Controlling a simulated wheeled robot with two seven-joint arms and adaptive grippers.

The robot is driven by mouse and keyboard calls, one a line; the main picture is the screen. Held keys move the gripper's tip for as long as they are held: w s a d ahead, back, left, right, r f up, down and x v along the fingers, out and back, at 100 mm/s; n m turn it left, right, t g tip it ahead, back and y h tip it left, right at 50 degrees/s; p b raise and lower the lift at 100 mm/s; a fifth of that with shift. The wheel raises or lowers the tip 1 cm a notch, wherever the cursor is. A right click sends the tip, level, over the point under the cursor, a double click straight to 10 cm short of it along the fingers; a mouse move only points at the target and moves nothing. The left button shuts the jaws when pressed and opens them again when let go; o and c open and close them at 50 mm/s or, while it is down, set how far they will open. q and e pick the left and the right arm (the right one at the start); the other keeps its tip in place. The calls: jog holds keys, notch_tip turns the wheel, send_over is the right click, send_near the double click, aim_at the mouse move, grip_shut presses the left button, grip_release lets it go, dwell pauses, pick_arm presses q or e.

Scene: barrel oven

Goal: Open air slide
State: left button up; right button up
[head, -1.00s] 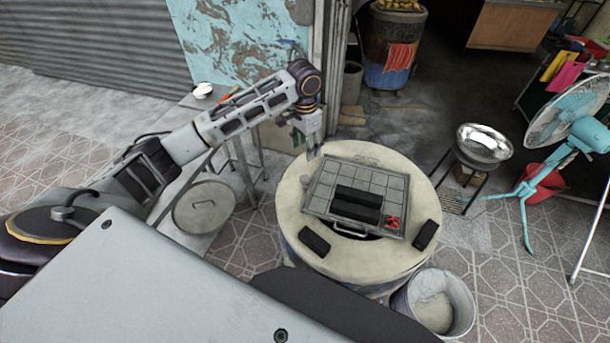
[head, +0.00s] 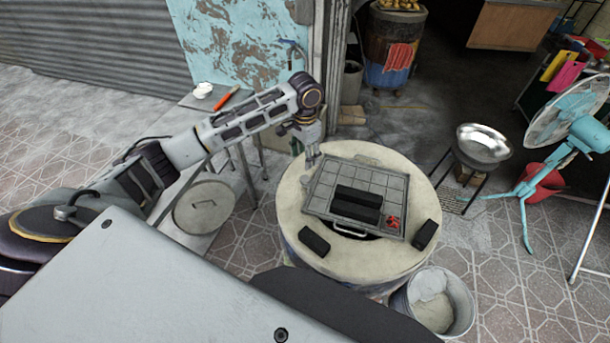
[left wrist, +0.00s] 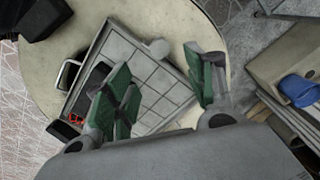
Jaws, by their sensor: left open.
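The barrel oven (head: 400,256) has a pale round top. A grey gridded plate (head: 379,183) in a square frame lies on it, with a metal handle (head: 348,230) at its near edge; I cannot tell whether this is the air slide. The plate also shows in the left wrist view (left wrist: 150,78). Several black bars (head: 357,203) lie on it, beside a small red piece (head: 393,222). My left gripper (head: 311,163) is open and empty near the plate's far-left corner. In the left wrist view its green-padded fingers (left wrist: 162,88) are spread over the plate. My right gripper is out of view.
Loose black blocks (head: 314,241) (head: 425,235) lie on the oven top. A bucket (head: 438,300) stands at the near right. A bowl on a stand (head: 484,144) and a blue fan (head: 575,115) stand to the right. A grey table (head: 215,105) is behind my left arm.

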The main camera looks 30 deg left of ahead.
aim_at(305, 178)
pick_arm(q)
notch_tip(305, 178, down, 10)
jog(key=shift+f+p, duration=0.25)
jog(key=shift+p, duration=0.1)
jog(key=shift+c, duration=0.3)
grip_shut()
dwell(0.3)
